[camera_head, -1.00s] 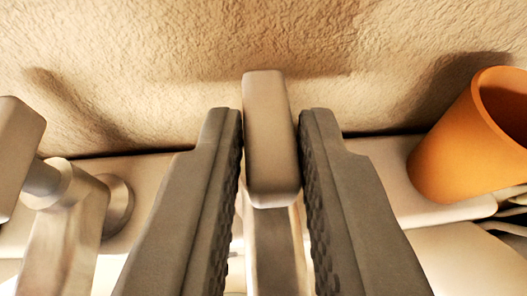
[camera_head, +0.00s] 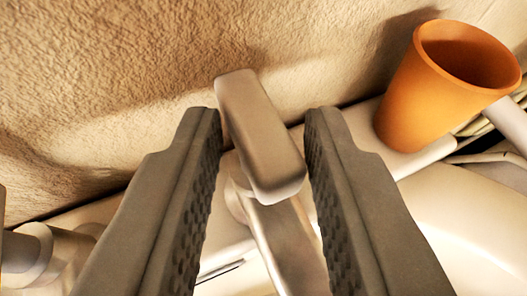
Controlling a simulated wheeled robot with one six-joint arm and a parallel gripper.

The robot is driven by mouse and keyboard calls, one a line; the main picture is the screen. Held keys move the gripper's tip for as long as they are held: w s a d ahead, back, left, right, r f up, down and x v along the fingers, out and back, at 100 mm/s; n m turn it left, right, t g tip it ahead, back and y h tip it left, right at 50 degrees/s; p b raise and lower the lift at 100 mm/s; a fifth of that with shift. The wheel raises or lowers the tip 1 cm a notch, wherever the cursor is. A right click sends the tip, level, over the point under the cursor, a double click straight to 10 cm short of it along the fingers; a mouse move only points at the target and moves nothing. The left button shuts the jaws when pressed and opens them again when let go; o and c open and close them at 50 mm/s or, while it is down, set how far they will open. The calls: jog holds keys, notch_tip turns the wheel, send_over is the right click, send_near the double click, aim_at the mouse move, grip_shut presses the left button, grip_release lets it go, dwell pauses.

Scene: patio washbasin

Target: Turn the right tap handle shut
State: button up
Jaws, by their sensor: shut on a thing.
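The right tap handle (camera_head: 260,135) is a grey-beige rounded bar in the middle of the camera view, sitting on a shiny metal tap body (camera_head: 288,240). My gripper (camera_head: 262,125) has one ribbed dark finger on each side of it. The handle lies slanted between the fingers, its upper left edge against the left finger and its lower right edge at the right finger. Part of the other tap (camera_head: 40,250) shows at the lower left, partly hidden by the left finger.
A rough plaster wall (camera_head: 120,90) runs close behind the taps. An orange cup (camera_head: 420,95) stands on the pale basin ledge to the right, with thin light-coloured items beside it. The pale basin (camera_head: 440,215) curves away at the lower right.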

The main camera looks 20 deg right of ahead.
jog(key=o, duration=0.9)
jog(key=shift+d, duration=0.1)
jog(key=shift+o, duration=0.2)
jog(key=shift+s+a+r, duration=0.25)
jog(key=shift+s+a, duration=0.05)
jog(key=shift+s, duration=0.15)
jog(key=v, duration=1.6)
jog(key=shift+r, duration=0.1)
